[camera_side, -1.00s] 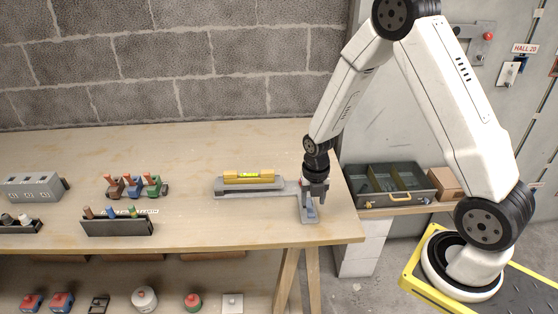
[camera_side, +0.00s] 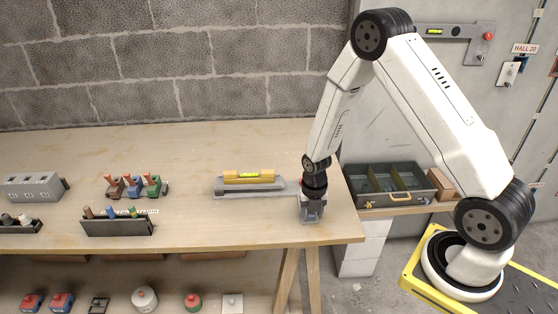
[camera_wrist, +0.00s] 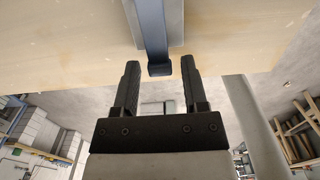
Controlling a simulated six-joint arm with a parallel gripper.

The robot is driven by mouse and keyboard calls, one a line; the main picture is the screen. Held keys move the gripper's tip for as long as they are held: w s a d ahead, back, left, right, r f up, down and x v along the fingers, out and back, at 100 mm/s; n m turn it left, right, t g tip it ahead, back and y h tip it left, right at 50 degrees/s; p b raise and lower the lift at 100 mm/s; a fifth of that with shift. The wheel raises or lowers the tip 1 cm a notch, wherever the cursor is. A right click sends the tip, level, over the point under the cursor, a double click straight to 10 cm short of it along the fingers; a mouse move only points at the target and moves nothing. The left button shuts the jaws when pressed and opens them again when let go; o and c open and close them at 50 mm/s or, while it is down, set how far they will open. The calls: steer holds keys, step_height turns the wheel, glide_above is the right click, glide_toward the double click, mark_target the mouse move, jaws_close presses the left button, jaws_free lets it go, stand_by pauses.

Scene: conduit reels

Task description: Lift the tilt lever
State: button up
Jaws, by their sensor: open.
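The tilt lever shows in the wrist view as a blue-grey bar (camera_wrist: 152,35) with a dark end, lying along a grey plate (camera_wrist: 176,22). My gripper (camera_wrist: 160,68) is open there, its two black fingers pointing at the lever, with the lever's end between and just beyond the fingertips, apart from both. In the side view my gripper (camera_side: 312,212) is low over the front arm of the grey fixture (camera_side: 250,193) at the bench's right end and mostly hides the lever.
The wooden bench (camera_side: 200,148) has free room behind the fixture. Red, blue and green clamps (camera_side: 133,186) and a dark tool rack (camera_side: 117,224) stand to the left. An open grey toolbox (camera_side: 390,187) sits right of the bench.

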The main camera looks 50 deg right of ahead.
steer(key=c, duration=0.7)
